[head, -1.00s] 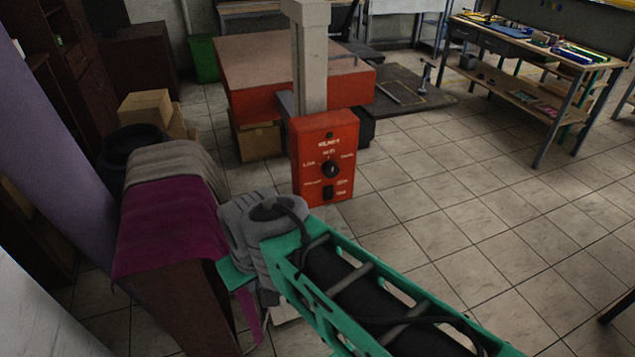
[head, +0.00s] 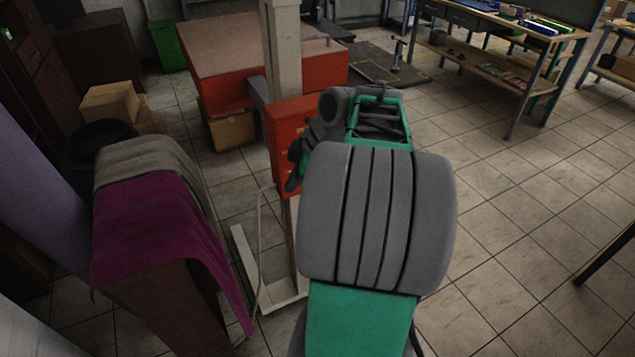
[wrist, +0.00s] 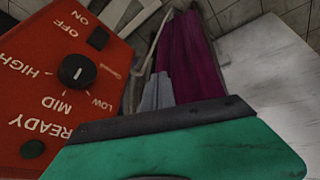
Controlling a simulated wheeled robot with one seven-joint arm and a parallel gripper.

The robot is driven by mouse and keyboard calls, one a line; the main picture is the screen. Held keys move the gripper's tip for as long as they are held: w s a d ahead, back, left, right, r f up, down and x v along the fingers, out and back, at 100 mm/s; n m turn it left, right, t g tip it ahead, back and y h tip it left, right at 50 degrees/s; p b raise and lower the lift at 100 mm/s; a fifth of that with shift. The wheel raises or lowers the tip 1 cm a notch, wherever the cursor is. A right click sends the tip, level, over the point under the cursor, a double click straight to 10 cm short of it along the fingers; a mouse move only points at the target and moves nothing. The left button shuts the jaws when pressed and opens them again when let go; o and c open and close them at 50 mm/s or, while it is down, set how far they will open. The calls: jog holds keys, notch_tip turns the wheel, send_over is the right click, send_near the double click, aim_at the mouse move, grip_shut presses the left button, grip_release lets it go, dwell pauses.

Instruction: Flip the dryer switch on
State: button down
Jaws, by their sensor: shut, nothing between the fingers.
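The red control box (head: 287,125) hangs on a pale post in the head view, its lower right hidden behind my arm. The wrist view shows its face (wrist: 62,103) close up, with a black switch (wrist: 98,38) by the ON and OFF marks, a round black dial (wrist: 77,71) by LOW, MID and HIGH, and a dark READY lamp (wrist: 33,149). Which way the switch is set is too small to tell. My gripper (wrist: 157,94) is shut and empty, its grey fingers to the right of the switch and dial. In the head view my gripper (head: 292,170) is a dark shape by the box's front.
A purple cloth (head: 150,235) and a grey cloth cover a stand at the left. The pale post (head: 283,50) stands in front of a red-sided table (head: 235,70). Boxes lie behind. A workbench (head: 500,40) is at upper right. The tiled floor at right is clear.

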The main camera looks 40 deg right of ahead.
jog(key=s+d+n+t, duration=0.1)
jog(key=s+d+n, duration=0.3)
jog(key=d, duration=0.7)
jog(key=shift+s+d+t, duration=0.25)
jog(key=shift+s+t, duration=0.05)
jog(key=shift+s, duration=0.8)
jog(key=w+a+f+p, duration=0.1)
jog(key=w+f, duration=0.7)
jog(key=w, duration=0.1)
jog(key=shift+f+p, duration=0.3)
jog(key=shift+f, duration=0.05)
